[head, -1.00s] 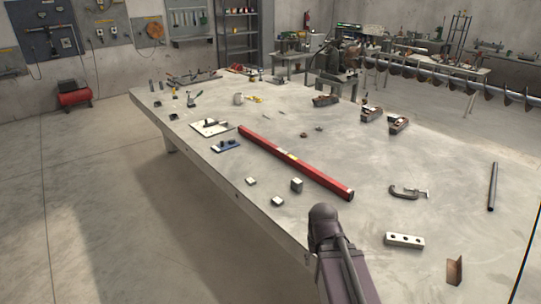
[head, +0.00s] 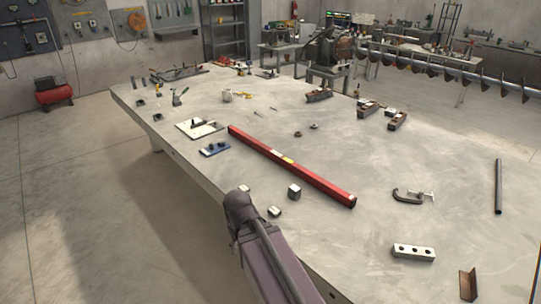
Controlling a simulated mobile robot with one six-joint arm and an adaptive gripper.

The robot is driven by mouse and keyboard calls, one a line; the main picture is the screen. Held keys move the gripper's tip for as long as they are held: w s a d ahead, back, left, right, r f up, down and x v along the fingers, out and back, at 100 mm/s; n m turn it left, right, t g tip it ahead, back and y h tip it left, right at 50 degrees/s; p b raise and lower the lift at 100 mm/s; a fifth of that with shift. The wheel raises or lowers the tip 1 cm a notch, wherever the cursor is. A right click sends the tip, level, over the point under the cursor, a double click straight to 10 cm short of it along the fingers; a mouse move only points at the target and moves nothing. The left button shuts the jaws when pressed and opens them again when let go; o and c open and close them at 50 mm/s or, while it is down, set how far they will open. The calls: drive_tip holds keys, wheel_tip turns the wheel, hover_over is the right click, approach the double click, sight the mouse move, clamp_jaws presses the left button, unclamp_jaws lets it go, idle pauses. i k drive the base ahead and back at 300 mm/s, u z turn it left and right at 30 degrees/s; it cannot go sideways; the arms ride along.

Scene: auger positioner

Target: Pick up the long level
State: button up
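The long level (head: 318,180) is a red bar with a pale and yellow patch near its middle. It lies flat on the large grey table (head: 390,160), running diagonally from the upper left to the lower right in the head view. Part of my arm shows at the bottom centre, over the table's near edge and apart from the level. My gripper's fingers cannot be made out in this view.
Small metal blocks (head: 294,191) sit just in front of the level. A white plate (head: 199,129) and a blue tool (head: 214,149) lie near its left end. A clamp (head: 412,196), a drilled block (head: 413,252) and a dark pipe (head: 498,186) lie to the right.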

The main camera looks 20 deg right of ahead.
sight(340, 195)
drive_tip(key=i, duration=0.75)
drive_tip(key=z, duration=0.55)
drive_tip(key=i, duration=0.5)
drive_tip(key=z, duration=0.35)
